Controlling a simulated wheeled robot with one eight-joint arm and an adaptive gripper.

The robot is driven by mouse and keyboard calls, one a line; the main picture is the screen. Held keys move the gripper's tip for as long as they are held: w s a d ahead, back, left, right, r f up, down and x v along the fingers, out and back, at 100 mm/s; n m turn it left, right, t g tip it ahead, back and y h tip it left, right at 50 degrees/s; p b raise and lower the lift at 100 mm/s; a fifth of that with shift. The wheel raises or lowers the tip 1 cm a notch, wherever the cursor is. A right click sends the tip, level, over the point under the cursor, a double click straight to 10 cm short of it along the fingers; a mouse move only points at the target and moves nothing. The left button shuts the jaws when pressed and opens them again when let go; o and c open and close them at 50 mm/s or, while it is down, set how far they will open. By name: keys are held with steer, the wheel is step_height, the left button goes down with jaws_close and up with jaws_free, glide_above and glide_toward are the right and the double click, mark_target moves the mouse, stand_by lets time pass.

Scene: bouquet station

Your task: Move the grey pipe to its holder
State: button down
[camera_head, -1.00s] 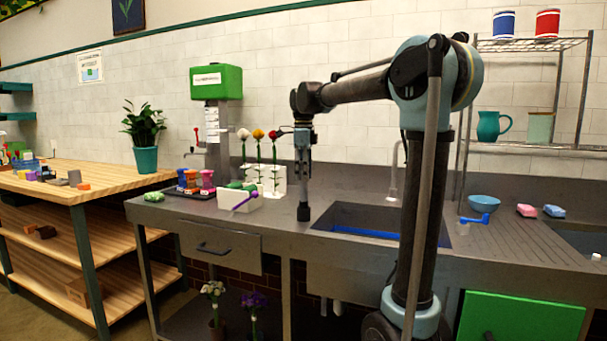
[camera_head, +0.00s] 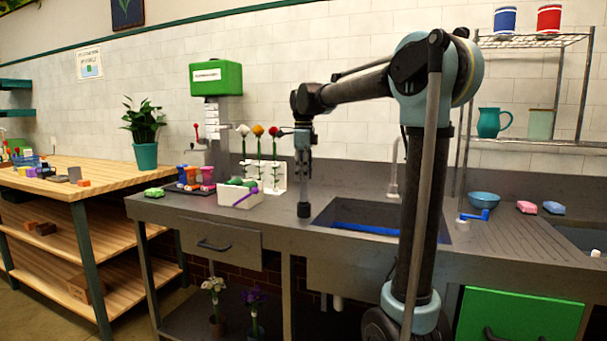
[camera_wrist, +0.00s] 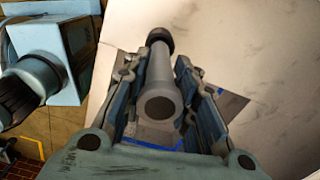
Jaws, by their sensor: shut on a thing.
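The grey pipe (camera_head: 304,193) hangs upright from my gripper (camera_head: 303,154) in the head view, with a wider dark foot at its lower end. That foot is at or just above the counter, left of the sink; I cannot tell whether it touches. In the wrist view the pipe (camera_wrist: 160,80) runs between the two jaws of my gripper (camera_wrist: 162,92), its round end towards the camera. My gripper is shut on the pipe. I cannot make out for sure which thing is the pipe's holder.
The sink (camera_head: 352,216) lies right of the pipe. A white box (camera_head: 241,202) with green and purple things and a white stand (camera_head: 278,181) with three flowers are to its left. The counter (camera_head: 262,228) in front is bare. A green dispenser (camera_head: 216,79) stands behind.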

steer(key=c, duration=1.2)
jaws_free()
step_height(320, 180, up, 12)
steer(key=shift+f, duration=0.1)
steer(key=shift+d, duration=0.1)
